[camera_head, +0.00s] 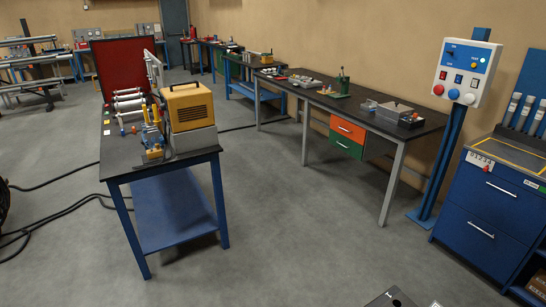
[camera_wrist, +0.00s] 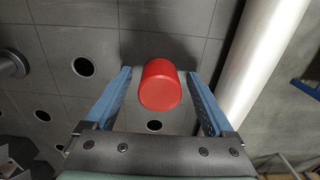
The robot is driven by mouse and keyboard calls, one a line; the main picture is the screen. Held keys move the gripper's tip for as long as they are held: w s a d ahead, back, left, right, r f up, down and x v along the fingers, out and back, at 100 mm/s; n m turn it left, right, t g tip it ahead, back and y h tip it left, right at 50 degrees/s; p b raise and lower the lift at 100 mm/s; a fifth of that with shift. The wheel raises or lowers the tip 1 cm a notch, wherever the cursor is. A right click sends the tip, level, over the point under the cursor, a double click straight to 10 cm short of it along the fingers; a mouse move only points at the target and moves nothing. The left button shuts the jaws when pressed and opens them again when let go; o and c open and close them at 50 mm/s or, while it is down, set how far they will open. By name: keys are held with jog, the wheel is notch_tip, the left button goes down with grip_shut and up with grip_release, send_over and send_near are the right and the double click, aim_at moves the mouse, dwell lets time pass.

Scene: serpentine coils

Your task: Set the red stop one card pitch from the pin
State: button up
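A red cylindrical stop (camera_wrist: 160,86) shows in the wrist view, its round end facing the camera. My gripper (camera_wrist: 158,72) is open, with one blue finger on each side of the red stop. Gaps show between the stop and both fingers, so it is not gripped. Under it is a grey plate (camera_wrist: 95,25) with dark round holes and thin grid lines. A grey metal post (camera_wrist: 12,63) stands at the left edge; I cannot tell if it is the pin. I cannot make out the card or my gripper in the head view.
A thick pale cylinder (camera_wrist: 262,55) runs close by my right finger in the wrist view. In the head view, part of a dark grey surface (camera_head: 410,301) shows at the bottom edge. A blue-legged bench (camera_head: 115,165) and control box (camera_head: 464,72) stand beyond open floor (camera_head: 300,235).

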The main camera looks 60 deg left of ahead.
notch_tip(320, 180, up, 13)
jog(key=shift+b, duration=0.35)
dwell(0.4)
